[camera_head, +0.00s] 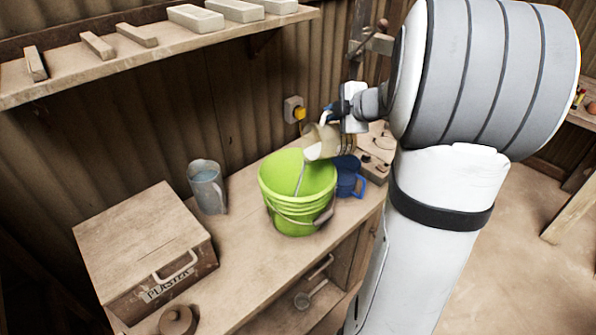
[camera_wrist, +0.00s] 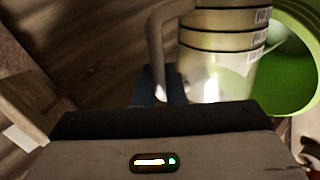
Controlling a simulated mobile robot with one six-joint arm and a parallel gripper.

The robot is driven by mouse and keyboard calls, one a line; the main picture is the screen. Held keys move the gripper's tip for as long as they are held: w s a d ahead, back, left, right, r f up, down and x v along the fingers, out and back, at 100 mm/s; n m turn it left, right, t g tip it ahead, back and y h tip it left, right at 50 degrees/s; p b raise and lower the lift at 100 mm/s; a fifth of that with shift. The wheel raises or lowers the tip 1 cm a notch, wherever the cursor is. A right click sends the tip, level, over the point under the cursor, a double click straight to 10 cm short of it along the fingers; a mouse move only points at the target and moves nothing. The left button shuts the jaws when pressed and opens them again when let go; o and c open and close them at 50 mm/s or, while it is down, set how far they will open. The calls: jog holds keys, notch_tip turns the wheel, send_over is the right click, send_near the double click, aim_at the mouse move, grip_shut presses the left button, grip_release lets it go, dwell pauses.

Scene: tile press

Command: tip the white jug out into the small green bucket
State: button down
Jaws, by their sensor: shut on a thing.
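The white jug (camera_head: 322,141) is tilted, its mouth to the lower left over the small green bucket (camera_head: 292,221). A thin pale stream (camera_head: 299,180) runs from its lip into the bucket. My gripper (camera_head: 333,113) is shut on the jug's handle, above and right of the bucket. In the wrist view the jug (camera_wrist: 222,45) shows dark bands and its handle (camera_wrist: 157,45) between my blue fingers (camera_wrist: 160,88). The green bucket (camera_wrist: 292,82) shows behind it at right. The level inside the bucket cannot be told.
A grey jug (camera_head: 207,187) with bluish contents stands left of the bucket. A blue mug (camera_head: 347,177) stands close at its right. A plaster box (camera_head: 140,235) fills the bench's left. A shelf (camera_head: 150,60) with blocks hangs above.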

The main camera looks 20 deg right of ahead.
aim_at(321, 123)
jog(key=shift+s+a+r+h, duration=0.1)
jog(key=shift+a+r+h, duration=0.1)
jog(key=shift+a, duration=0.35)
jog(key=shift+a+r+h, duration=0.1)
jog(key=shift+a+r, duration=0.05)
jog(key=shift+a, duration=0.35)
jog(key=shift+a+n, duration=0.15)
jog(key=shift+n, duration=0.15)
jog(key=shift+s+a+r+n+h, duration=0.1)
jog(key=shift+a+r+n+h, duration=0.15)
jog(key=shift+a, duration=0.2)
jog(key=shift+a+r+n+h, duration=0.15)
jog(key=shift+a+h, duration=0.2)
jog(key=shift+a, duration=0.05)
jog(key=shift+a, duration=0.25)
jog(key=shift+d+f, duration=0.15)
jog(key=shift+d, duration=0.55)
jog(key=shift+d+f+m+y, duration=0.1)
jog(key=shift+d+m+y, duration=0.15)
jog(key=shift+m+y, duration=0.05)
jog(key=shift+a, duration=0.1)
